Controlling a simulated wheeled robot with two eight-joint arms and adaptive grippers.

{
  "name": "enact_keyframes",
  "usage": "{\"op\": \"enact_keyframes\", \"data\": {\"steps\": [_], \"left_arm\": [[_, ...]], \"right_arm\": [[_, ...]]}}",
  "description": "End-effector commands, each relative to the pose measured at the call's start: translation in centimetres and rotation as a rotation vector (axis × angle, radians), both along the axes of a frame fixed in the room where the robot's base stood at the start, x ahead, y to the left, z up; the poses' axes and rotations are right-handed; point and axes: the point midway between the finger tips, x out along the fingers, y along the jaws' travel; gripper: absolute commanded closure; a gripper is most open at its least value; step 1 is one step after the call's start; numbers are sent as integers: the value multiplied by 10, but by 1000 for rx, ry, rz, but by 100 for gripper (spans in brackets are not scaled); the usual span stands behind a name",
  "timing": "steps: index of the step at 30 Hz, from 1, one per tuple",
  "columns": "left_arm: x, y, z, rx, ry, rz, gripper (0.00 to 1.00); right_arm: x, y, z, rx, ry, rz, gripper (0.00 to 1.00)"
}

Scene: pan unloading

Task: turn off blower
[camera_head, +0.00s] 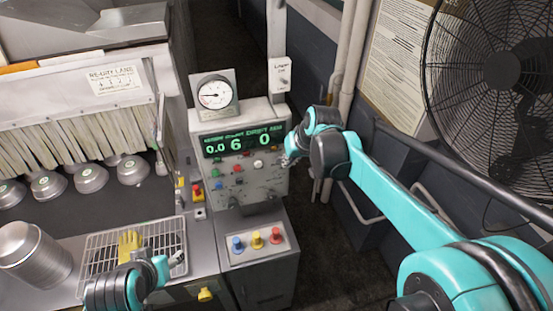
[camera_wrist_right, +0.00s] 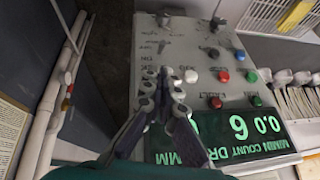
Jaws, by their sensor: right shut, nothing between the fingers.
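The grey control panel (camera_head: 262,181) has a green-lit display (camera_head: 243,140) reading 0.0, 6 and 0, with buttons and small switches below it. My right gripper (camera_head: 289,158) is at the panel's right edge. In the right wrist view, my right gripper (camera_wrist_right: 165,78) is shut and empty over the panel face (camera_wrist_right: 190,55), beside a white button (camera_wrist_right: 194,76). Several metal toggle levers (camera_wrist_right: 162,19) show beyond it. Panel labels are too blurred to tell which control is the blower's. Contact with a control cannot be told. My left gripper (camera_head: 174,262) is low over the wire rack; its jaws are unclear.
A large black fan (camera_head: 500,70) stands at right. A gauge (camera_head: 214,94) tops the panel. Blue, yellow and red buttons (camera_head: 257,241) sit on a lower box. A wire rack (camera_head: 103,252) holds a yellow glove (camera_head: 129,243). Pipes (camera_head: 350,60) run right of the panel.

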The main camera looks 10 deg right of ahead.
Motion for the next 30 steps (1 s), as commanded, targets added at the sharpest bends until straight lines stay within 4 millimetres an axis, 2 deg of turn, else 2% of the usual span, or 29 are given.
{"op": "enact_keyframes", "data": {"steps": [15,30], "left_arm": [[0,0,3,0,0,0,48],[0,0,6,0,0,0,48]], "right_arm": [[6,1,-2,2,2,0,100],[41,13,-73,3,1,1,100]]}}
